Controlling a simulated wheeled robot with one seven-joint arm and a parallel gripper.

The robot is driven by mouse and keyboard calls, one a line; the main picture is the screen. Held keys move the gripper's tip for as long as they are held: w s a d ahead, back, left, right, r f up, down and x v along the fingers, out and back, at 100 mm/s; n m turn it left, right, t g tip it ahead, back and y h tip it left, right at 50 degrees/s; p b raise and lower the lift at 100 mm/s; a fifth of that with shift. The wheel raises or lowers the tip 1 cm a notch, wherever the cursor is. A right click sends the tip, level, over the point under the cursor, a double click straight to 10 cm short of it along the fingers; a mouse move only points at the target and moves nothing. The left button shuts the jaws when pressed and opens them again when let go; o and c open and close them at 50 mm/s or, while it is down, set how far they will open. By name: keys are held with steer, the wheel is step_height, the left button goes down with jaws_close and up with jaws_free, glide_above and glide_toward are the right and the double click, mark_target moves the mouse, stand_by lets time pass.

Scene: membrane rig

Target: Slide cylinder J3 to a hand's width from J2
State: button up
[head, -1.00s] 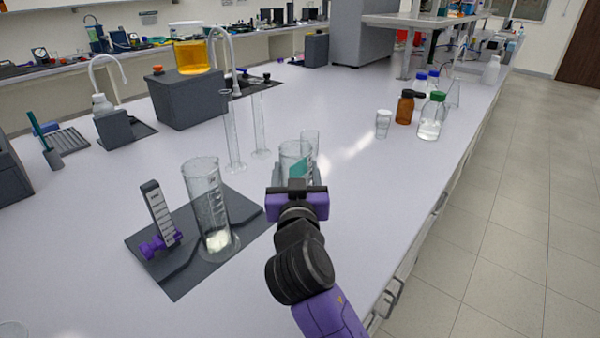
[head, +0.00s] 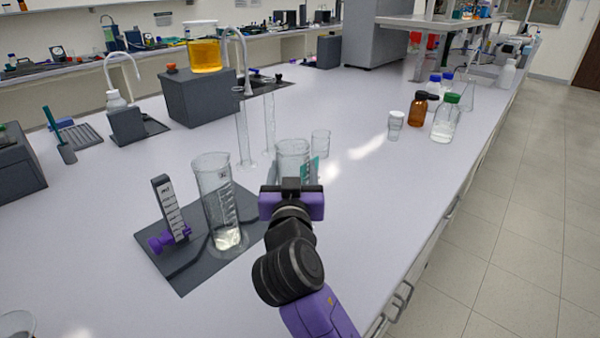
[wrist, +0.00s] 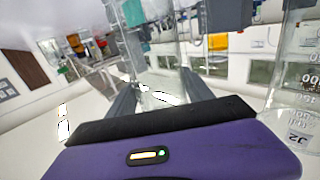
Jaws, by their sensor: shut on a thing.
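My gripper (head: 292,184) is shut on a clear glass cylinder with a teal patch, which I take to be J3 (head: 291,153); its name is not readable. Its lower part is hidden behind my gripper. In the wrist view, J3 (wrist: 150,50) stands between the two dark fingers (wrist: 160,90). A tall graduated cylinder (head: 216,195) stands upright on a dark mat, left of my gripper, with white stuff at its bottom. In the wrist view a graduated cylinder marked J2 (wrist: 298,138) is at the right edge; it appears to be this one. A clear gap lies between the two.
The dark mat (head: 190,272) also carries a scale stand with a purple knob (head: 168,215). Two slim cylinders (head: 243,135) stand behind J2. A small beaker (head: 320,143) is just behind J3. Bottles (head: 445,118) stand at the right back. The bench right of my gripper is clear.

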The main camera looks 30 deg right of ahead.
steer(key=shift+a, duration=0.15)
steer(key=o, duration=1.8)
